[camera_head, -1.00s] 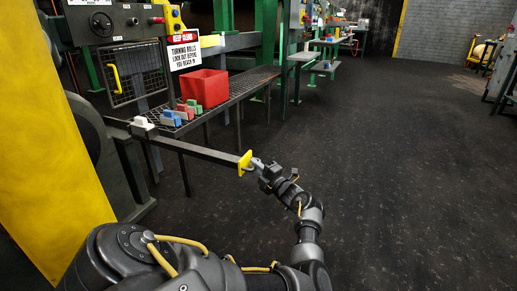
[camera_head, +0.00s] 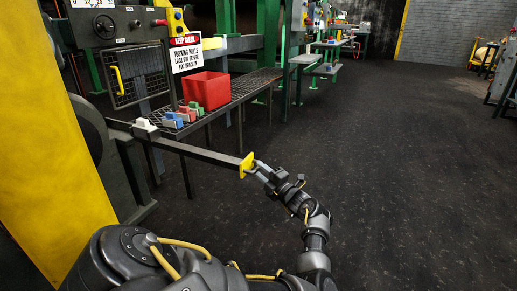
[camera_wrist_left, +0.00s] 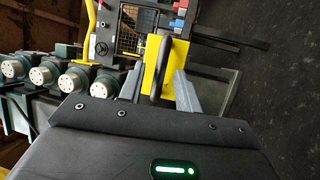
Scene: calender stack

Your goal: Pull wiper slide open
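The wiper slide is a long dark bar (camera_head: 200,151) that sticks out to the right from the machine, with a yellow plate (camera_head: 246,165) at its end. In the left wrist view the yellow plate (camera_wrist_left: 151,64) carries a dark handle (camera_wrist_left: 161,70). My left gripper (camera_head: 260,168) is at this handle in the head view. In the left wrist view its two grey fingers (camera_wrist_left: 159,84) stand on either side of the handle, with gaps visible, so it looks open. Contact with the plate cannot be told. My right gripper is not in view.
A mesh shelf (camera_head: 240,92) holds a red bin (camera_head: 206,90) and several small coloured blocks. A white block (camera_head: 144,125) sits by the bar's inner end. A yellow panel (camera_head: 45,170) stands at left. The dark floor (camera_head: 400,150) at right is clear.

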